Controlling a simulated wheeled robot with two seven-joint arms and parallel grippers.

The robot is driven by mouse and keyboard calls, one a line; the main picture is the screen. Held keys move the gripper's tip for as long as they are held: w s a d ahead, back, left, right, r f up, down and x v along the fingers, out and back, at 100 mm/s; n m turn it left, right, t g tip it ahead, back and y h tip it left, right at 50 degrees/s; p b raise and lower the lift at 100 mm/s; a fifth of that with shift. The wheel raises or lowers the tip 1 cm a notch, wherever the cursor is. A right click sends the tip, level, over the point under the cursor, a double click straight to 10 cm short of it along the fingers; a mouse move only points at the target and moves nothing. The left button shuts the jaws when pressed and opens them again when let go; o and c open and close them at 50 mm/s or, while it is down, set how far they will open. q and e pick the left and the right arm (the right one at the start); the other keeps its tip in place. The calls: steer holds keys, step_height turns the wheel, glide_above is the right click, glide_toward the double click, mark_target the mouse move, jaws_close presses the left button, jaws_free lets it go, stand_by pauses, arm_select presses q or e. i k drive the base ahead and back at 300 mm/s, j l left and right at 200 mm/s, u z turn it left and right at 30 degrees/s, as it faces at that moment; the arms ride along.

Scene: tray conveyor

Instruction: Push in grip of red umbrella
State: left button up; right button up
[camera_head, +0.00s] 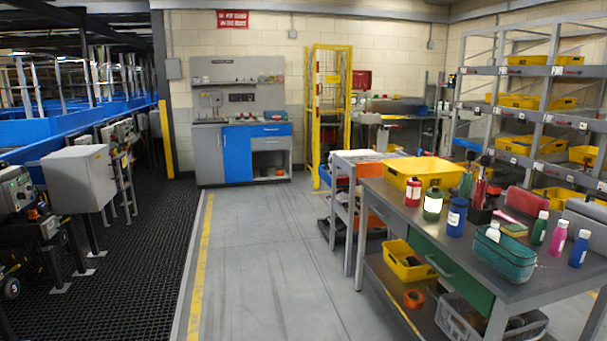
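A slim red upright item (480,190), which may be the folded red umbrella, stands in a dark holder (479,214) on the workbench (405,207) at the right. Dark shapes show near its top, but it is too small to tell its grip or how far out the grip is. Neither of my grippers is in view.
A yellow bin (425,172), several bottles, a teal basket (505,257) and a red pouch (527,202) crowd the bench top. Shelves with yellow bins (523,101) stand behind. Grey floor (265,260) is clear left of the bench; a grey box (76,180) stands far left.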

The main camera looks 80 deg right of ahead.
mark_target(484, 161)
steer(key=z, duration=3.8)
